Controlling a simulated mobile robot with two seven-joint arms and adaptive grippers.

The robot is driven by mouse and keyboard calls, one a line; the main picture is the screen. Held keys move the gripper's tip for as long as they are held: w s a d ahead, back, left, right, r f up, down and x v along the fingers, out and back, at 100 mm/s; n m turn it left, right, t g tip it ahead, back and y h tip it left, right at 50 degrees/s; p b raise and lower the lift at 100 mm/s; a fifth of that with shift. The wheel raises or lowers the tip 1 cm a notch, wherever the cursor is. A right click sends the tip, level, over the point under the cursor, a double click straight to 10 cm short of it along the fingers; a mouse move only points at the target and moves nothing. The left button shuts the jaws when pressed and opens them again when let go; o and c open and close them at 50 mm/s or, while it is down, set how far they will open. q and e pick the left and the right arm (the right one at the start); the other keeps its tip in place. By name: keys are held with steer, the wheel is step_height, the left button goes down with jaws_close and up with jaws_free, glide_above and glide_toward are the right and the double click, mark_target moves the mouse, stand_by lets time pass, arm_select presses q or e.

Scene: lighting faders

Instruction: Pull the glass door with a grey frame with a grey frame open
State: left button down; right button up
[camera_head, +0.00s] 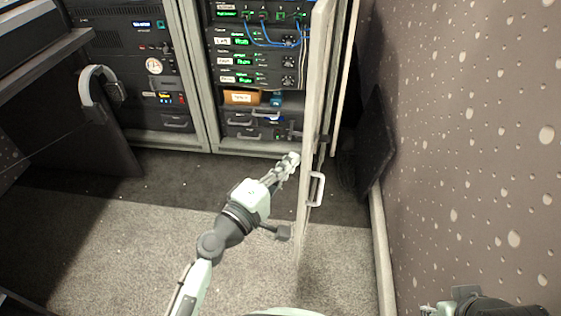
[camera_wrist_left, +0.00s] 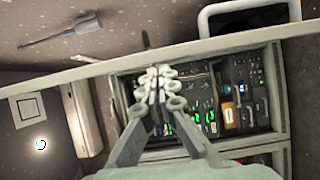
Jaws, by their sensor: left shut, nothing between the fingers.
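The grey-framed glass door (camera_head: 311,110) stands swung out from the rack, seen nearly edge-on in the head view. Its pale handle (camera_head: 316,189) is on the door's right face. In the left wrist view the door's frame edge (camera_wrist_left: 225,46) crosses the upper part, with the handle (camera_wrist_left: 204,27) above it. My left gripper (camera_head: 291,162) is shut and empty, left of the door, on the rack-opening side. Its fingertips (camera_wrist_left: 156,83) are close to the frame; I cannot tell whether they touch. My right gripper (camera_head: 436,310) is partly cut off at the lower right, its fingers unclear.
The open rack (camera_head: 243,62) holds several units with green displays and blue cables. A second rack (camera_head: 150,65) stands to its left. A desk (camera_head: 45,62) with headphones (camera_head: 97,85) is at left. A speckled wall (camera_head: 470,130) bounds the right. Carpet (camera_head: 130,225) is clear in front.

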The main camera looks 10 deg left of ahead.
arm_select(q)
steer(key=shift+d, duration=0.5)
steer(key=shift+s, duration=0.15)
steer(key=v, duration=0.7)
steer(key=shift+s, duration=0.25)
